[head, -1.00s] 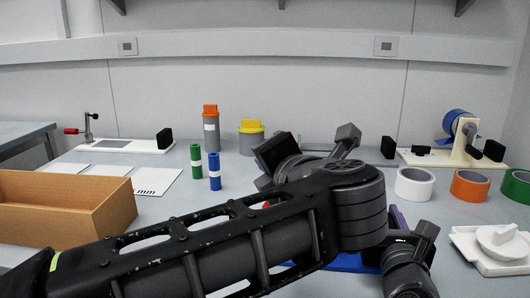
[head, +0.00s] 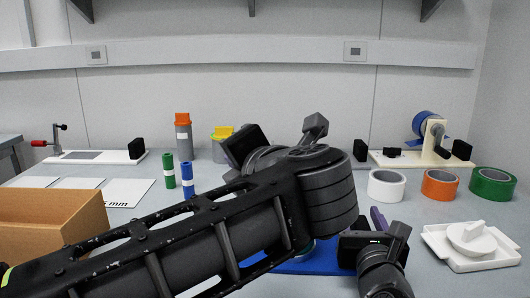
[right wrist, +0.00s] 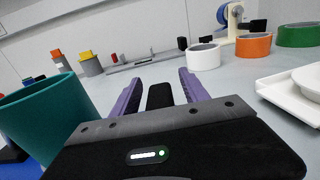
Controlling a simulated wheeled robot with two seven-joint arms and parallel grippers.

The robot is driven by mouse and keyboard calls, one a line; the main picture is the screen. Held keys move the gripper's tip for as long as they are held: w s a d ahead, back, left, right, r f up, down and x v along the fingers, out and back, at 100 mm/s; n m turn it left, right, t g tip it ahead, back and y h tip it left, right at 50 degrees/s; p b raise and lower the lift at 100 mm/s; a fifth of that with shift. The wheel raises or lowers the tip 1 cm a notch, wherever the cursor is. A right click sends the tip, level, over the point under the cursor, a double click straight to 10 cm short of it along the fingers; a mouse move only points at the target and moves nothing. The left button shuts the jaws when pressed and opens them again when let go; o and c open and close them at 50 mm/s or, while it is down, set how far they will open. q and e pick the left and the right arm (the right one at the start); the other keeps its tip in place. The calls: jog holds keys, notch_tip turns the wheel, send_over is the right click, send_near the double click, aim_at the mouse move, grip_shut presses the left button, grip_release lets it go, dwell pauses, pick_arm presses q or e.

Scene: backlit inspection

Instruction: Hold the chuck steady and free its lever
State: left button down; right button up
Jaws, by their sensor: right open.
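A white square fixture with a round body and raised bar on top, which looks like the chuck with its lever (head: 472,240), sits on the table at the right. Its edge also shows in the right wrist view (right wrist: 278,92). My right gripper (right wrist: 160,88) is open, its purple fingers apart with nothing between them.
A teal cup (right wrist: 45,115) stands close left of my right gripper. A blue mat (head: 318,262) lies under the arms. White (head: 387,186), orange (head: 440,185) and green (head: 493,188) tape rolls stand behind the chuck. A cardboard box (head: 50,228) is at left.

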jog(key=s, duration=0.7)
jog(key=shift+a, duration=0.25)
jog(key=shift+s, duration=0.3)
